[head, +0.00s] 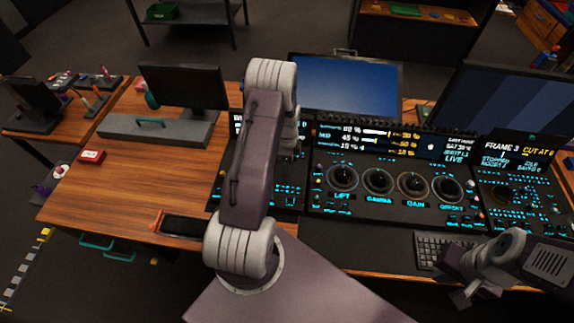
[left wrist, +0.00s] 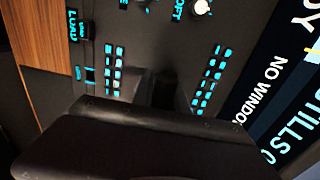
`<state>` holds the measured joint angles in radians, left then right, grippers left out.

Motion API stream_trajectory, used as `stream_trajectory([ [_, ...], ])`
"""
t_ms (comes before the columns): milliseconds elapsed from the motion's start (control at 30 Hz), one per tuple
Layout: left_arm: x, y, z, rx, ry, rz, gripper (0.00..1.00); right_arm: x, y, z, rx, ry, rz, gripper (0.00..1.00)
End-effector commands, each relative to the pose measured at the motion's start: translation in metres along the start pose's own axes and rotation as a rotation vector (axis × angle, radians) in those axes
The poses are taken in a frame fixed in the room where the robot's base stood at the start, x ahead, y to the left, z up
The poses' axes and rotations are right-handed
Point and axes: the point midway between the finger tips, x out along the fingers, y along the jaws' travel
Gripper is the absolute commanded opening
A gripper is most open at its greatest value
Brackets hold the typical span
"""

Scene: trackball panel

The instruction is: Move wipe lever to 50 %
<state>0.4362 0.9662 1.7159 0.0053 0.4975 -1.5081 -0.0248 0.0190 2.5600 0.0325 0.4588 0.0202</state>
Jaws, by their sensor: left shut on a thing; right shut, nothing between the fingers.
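The left section of the black control panel (head: 290,197) is mostly covered by my left arm in the head view. My left gripper (left wrist: 155,125) is a large dark shape across the lower left wrist view, low over this panel section (left wrist: 130,40). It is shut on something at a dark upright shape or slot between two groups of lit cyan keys. The wipe lever is hidden there, and its percentage cannot be read. My right gripper (head: 466,296) is shut and empty, near the keyboard at lower right in the head view.
The middle panel has several large round dials (head: 379,182). A blue monitor (head: 345,87) and a dark monitor (head: 505,98) stand behind. A keyboard (head: 430,250) lies in front.

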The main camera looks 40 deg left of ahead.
Motion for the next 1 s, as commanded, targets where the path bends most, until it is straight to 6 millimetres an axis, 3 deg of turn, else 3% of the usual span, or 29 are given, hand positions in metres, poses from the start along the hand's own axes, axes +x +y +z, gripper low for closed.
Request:
stream_trajectory([
  [800, -0.0006, -0.0017, 0.0001, -0.001, 0.0, -0.054, 0.0, 0.0014, 0.0, 0.0002, 0.0, 0.0, 0.0, 0.0],
  [833, -0.0006, -0.0017, 0.0001, -0.001, 0.0, -0.054, 0.27, 0.0013, 0.0, 0.0002, 0.0, 0.0, 0.0, 0.0],
  [867, -0.0006, -0.0017, 0.0001, -0.001, 0.0, -0.054, 0.35, 0.0013, 0.0, 0.0002, 0.0, 0.0, 0.0, 0.0],
  [900, -0.0006, -0.0018, 0.0001, 0.0, 0.0, -0.054, 0.4, 0.0013, 0.0, 0.0001, 0.0, 0.0, 0.0, 0.0],
  [1000, -0.0005, -0.0017, 0.0001, 0.0, 0.0, -0.053, 0.4, 0.0014, 0.0, 0.0001, 0.0, 0.0, 0.0, 0.0],
])
